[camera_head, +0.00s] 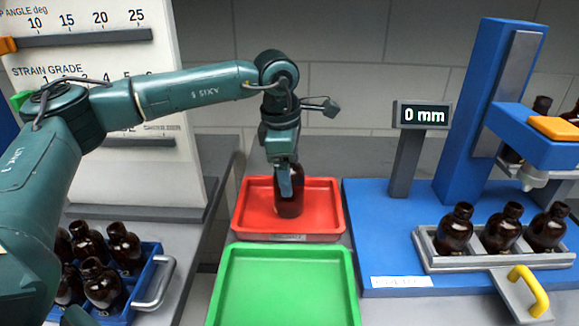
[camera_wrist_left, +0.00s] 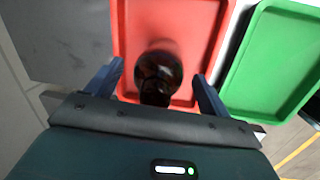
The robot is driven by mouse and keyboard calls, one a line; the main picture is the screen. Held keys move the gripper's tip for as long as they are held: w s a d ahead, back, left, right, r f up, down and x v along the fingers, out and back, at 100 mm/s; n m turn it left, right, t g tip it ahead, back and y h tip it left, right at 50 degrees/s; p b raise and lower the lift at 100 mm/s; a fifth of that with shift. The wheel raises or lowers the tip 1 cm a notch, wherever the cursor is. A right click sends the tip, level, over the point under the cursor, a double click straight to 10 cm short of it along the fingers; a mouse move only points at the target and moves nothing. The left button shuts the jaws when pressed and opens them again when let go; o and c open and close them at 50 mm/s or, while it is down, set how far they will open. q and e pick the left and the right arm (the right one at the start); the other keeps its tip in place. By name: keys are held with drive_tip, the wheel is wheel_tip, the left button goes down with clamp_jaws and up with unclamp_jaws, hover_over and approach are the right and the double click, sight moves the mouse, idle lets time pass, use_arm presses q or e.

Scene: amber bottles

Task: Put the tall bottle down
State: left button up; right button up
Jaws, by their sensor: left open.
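A tall dark amber bottle (camera_head: 289,194) stands upright in the red tray (camera_head: 327,206). In the left wrist view the bottle (camera_wrist_left: 159,76) shows from above over the red tray (camera_wrist_left: 215,20). My left gripper (camera_head: 290,180) reaches down over the bottle from above. Its two blue fingers are spread, one on each side of the bottle, with a visible gap on both sides in the wrist view (camera_wrist_left: 160,85). The bottle's upper part is partly hidden by the gripper in the head view. My right gripper is not in view.
An empty green tray (camera_head: 285,285) lies in front of the red one. A blue crate (camera_head: 150,255) of small amber bottles stands at left. At right a blue press station (camera_head: 385,225) holds a rack (camera_head: 470,263) with 3 bottles; its display (camera_head: 423,115) reads 0 mm.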

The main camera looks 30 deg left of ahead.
use_arm(q)
wheel_tip(320, 180, up, 12)
drive_tip(key=s, duration=0.2)
drive_tip(key=shift+a+f, duration=0.15)
drive_tip(key=shift+a, duration=0.1)
idle(0.4)
